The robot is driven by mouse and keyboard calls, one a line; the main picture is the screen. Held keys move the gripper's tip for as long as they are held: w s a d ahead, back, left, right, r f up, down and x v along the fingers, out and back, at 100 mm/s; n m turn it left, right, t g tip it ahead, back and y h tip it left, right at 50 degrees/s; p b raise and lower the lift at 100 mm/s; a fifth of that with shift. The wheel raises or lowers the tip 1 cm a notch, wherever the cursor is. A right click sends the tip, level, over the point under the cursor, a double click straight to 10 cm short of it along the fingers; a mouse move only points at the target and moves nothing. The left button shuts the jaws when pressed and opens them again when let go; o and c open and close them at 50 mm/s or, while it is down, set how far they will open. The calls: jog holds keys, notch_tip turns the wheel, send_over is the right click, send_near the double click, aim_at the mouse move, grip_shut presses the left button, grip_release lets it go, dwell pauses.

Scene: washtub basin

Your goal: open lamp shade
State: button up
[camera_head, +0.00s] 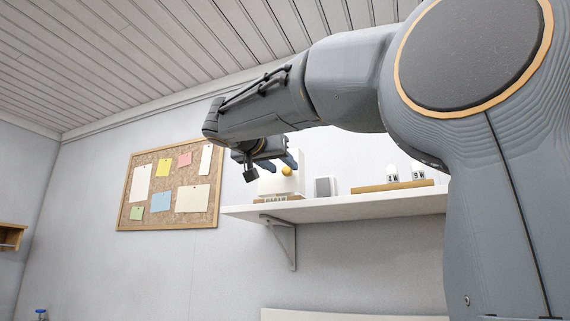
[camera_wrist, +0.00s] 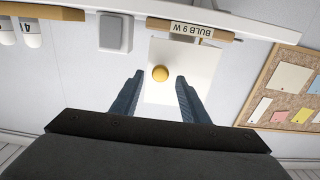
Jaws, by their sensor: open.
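The lamp shade looks like a white box-like cover with a round yellow knob on its face. In the wrist view the shade (camera_wrist: 194,62) is upside down in the middle, with the knob (camera_wrist: 160,73) near its centre. In the head view the shade (camera_head: 297,158) stands on the wall shelf, partly hidden by my gripper, and the knob (camera_head: 287,171) shows below the fingers. My gripper (camera_head: 279,164) is open and empty in front of the shade. In the wrist view its two blue fingers (camera_wrist: 160,79) lie on either side of the knob, apparently not touching it.
A wooden base (camera_wrist: 190,27) labelled "BULB 9 W" carries the shade on the white shelf (camera_head: 335,207). A grey box (camera_head: 324,187) and a wooden holder (camera_head: 392,186) with two white bulbs stand to the right. A corkboard (camera_head: 172,188) hangs to the left.

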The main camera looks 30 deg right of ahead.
aim_at(284, 176)
jog(key=shift+p+x, duration=0.45)
jog(key=shift+x, duration=1)
grip_shut()
jog(key=shift+a, duration=0.1)
